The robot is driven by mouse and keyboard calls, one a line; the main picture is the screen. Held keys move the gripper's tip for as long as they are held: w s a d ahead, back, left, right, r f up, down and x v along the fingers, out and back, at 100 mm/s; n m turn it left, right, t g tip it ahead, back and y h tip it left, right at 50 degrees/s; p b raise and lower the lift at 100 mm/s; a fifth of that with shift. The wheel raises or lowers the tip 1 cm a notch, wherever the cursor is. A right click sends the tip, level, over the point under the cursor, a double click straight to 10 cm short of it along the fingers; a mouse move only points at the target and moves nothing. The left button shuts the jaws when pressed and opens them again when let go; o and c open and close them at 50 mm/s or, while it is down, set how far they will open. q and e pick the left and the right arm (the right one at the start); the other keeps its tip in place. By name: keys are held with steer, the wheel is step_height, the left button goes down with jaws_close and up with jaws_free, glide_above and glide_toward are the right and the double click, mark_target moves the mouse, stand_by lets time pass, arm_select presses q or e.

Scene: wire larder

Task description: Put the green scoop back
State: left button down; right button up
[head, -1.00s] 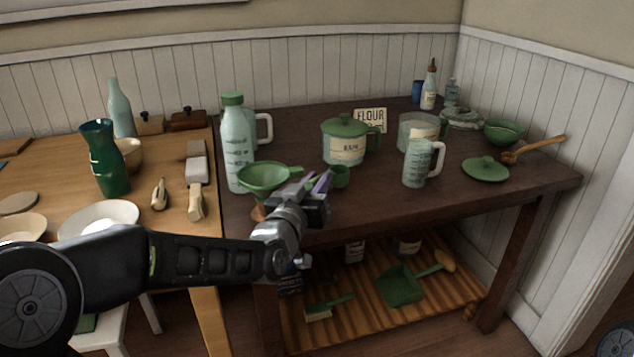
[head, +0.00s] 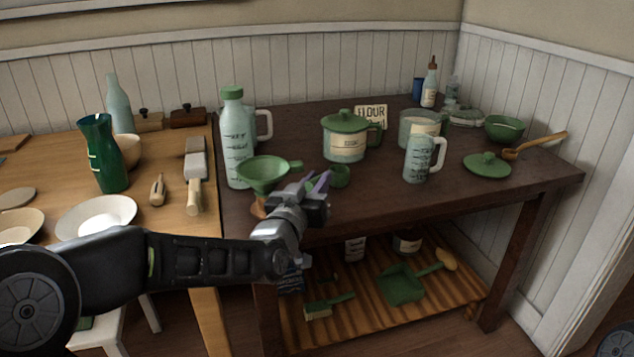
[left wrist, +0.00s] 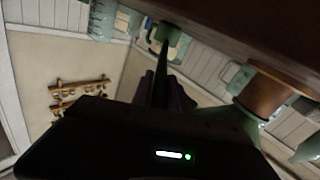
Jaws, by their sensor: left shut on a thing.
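The green scoop (head: 341,177) shows as a small green cup at the front of the dark table, just beyond my left gripper (head: 319,182). My left gripper is shut on its handle. In the left wrist view the dark handle runs from the purple fingers (left wrist: 163,90) to the green scoop cup (left wrist: 172,35). Whether the cup touches the table top is unclear. My right gripper is not in view.
A green funnel (head: 264,174) stands close left of the gripper, with a tall bottle (head: 236,138) behind. Bare table lies between scoop and jug.

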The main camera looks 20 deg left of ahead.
arm_select(q)
steer(key=c, duration=1.2)
jaws_free()
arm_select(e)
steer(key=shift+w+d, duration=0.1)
arm_select(q)
steer(key=shift+s, duration=0.4)
steer(key=s, duration=0.7)
steer(key=shift+a+p, duration=0.35)
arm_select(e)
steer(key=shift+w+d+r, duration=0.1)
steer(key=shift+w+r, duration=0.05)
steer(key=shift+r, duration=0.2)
arm_select(q)
steer(key=shift+f, duration=0.1)
